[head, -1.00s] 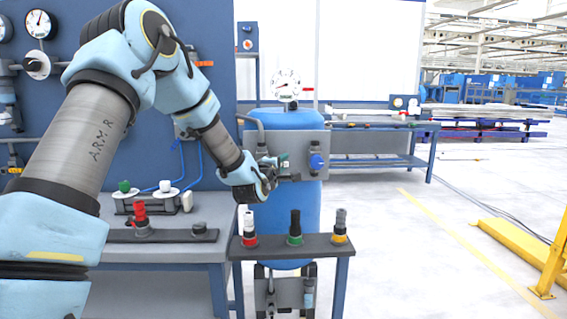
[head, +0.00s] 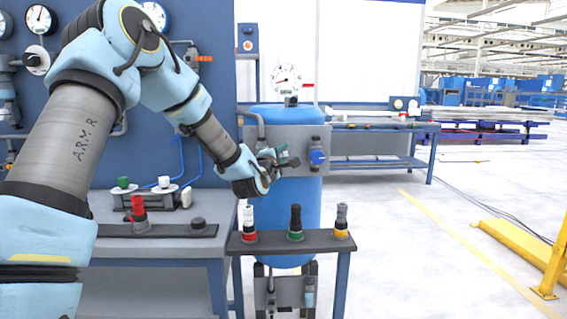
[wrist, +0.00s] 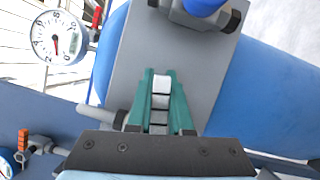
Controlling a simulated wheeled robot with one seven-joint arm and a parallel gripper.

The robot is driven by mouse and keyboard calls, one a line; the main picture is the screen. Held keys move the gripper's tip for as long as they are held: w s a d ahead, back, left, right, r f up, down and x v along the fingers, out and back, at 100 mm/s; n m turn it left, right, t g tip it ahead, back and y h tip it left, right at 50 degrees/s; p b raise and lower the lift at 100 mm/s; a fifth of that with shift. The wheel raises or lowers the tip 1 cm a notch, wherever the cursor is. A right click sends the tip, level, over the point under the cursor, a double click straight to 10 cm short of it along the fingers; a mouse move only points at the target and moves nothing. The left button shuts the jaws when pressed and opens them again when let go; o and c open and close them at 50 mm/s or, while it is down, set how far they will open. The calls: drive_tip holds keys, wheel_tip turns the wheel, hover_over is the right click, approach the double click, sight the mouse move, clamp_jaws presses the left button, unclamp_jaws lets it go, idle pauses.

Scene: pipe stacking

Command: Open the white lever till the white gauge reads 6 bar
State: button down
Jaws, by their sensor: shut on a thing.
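My gripper (wrist: 161,82) is shut on the white lever (wrist: 161,86), with its green fingers on either side. The lever is on the grey plate (wrist: 128,60) of the blue tank. In the head view my gripper (head: 282,157) is at the front of this plate, and the fingers hide most of the lever. The white gauge (head: 287,77) stands above the tank. It also shows at the upper left of the wrist view (wrist: 59,38). Its needle points down in that picture, near the low numbers around 2. The exact reading is hard to tell.
A blue-handled valve (head: 317,157) sits on the plate to the right of my gripper. In front is a small stand (head: 262,243) with red, green and yellow based fittings. A workbench (head: 105,208) with more valves is at left.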

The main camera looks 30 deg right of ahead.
drive_tip(key=n+t+b, duration=0.1)
drive_tip(key=n+b, duration=0.1)
drive_tip(key=a+r+n+t+b, duration=0.1)
drive_tip(key=n+b, duration=0.1)
drive_tip(key=n, duration=0.1)
drive_tip(key=r+n+b, duration=0.1)
drive_tip(key=n+b, duration=0.1)
drive_tip(key=shift+w+a+r+t, duration=0.25)
drive_tip(key=shift+w+a+t, duration=0.05)
drive_tip(key=shift+w+t, duration=0.1)
drive_tip(key=n+b, duration=0.1)
drive_tip(key=a+n+t+b, duration=0.1)
drive_tip(key=n, duration=0.1)
drive_tip(key=r+n+t+b, duration=0.1)
drive_tip(key=n+b, duration=0.1)
drive_tip(key=shift+w+a+r+y, duration=0.1)
drive_tip(key=shift+w+a+y, duration=0.2)
drive_tip(key=shift+y, duration=0.1)
drive_tip(key=a+n+t+y+b, duration=0.1)
drive_tip(key=n+b, duration=0.1)
drive_tip(key=w+n+y+b, duration=0.1)
drive_tip(key=n, duration=0.2)
drive_tip(key=a+r+n+t+y+b, duration=0.1)
drive_tip(key=n+b, duration=0.1)
drive_tip(key=n, duration=0.1)
drive_tip(key=shift+w+a+r+t+y+b, duration=0.1)
drive_tip(key=shift+w+a+t+y+b, duration=0.05)
drive_tip(key=shift+a+t+y+b, duration=0.15)
